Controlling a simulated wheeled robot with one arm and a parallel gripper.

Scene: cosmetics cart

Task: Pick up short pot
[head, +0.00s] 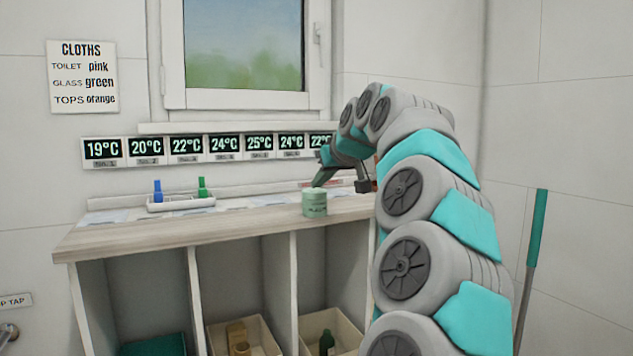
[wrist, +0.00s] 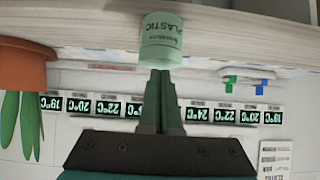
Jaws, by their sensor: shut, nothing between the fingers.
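The short pot (head: 315,203) is a pale green, squat round container standing upright near the front edge of the wooden counter. It also shows in the wrist view (wrist: 161,42), upside down, with dark lettering that includes "PLASTIC". My gripper (head: 318,184) is above the counter beside the pot in the head view. In the wrist view its two dark fingers (wrist: 158,75) are together, with their tips at the pot's edge in the picture. The fingers are shut with nothing between them. Whether the tips touch the pot I cannot tell.
The wooden counter (head: 150,233) has open compartments below with bins. A white tray (head: 181,204) holds a blue bottle (head: 157,191) and a green bottle (head: 202,188). Temperature displays (head: 183,148) line the wall. A terracotta plant pot (wrist: 25,70) shows in the wrist view.

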